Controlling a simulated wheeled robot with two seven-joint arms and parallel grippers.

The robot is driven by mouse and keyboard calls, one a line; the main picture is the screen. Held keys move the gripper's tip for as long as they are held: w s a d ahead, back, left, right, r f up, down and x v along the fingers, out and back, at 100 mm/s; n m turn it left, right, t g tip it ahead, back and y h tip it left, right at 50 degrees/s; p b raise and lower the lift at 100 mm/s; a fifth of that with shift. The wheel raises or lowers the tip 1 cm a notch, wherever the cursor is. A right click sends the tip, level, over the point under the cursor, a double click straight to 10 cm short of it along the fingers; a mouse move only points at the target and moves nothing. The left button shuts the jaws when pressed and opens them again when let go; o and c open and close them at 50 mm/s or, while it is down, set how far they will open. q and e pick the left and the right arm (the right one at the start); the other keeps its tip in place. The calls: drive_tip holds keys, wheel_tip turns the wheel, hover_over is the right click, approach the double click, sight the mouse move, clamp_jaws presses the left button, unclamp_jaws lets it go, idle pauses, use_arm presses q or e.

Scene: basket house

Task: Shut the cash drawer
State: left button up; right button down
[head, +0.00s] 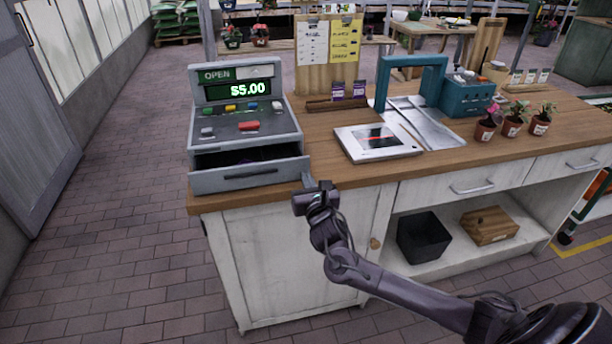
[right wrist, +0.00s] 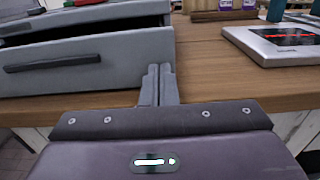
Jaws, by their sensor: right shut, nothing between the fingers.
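The grey cash register (head: 244,118) stands at the left end of the wooden counter, its display reading OPEN and $5.00. Its cash drawer (head: 252,174) sticks out at the front, open, with a dark inside and a dark handle bar. The drawer front also shows large at the left of the right wrist view (right wrist: 95,65). My right gripper (head: 307,181) is shut and empty, at the right front corner of the drawer, near the counter's front edge. My left gripper is not in view.
A flat scale (head: 378,153) with a dark screen lies right of the register. A metal tray (head: 425,128), a teal toolbox (head: 468,97) and potted plants (head: 512,127) stand further right.

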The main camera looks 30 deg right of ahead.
sight(303, 169)
drive_tip(key=shift+w+d, duration=0.15)
drive_tip(key=shift+w, duration=0.45)
drive_tip(key=shift+w+d, duration=0.1)
drive_tip(key=shift+w, duration=0.15)
drive_tip(key=b+x, duration=0.1)
drive_tip(key=x, duration=0.2)
drive_tip(key=shift+w+f+b, duration=0.1)
drive_tip(key=shift+w+b, duration=0.2)
drive_tip(key=shift+b, duration=0.1)
drive_tip(key=shift+s, duration=0.1)
drive_tip(key=shift+d, duration=0.15)
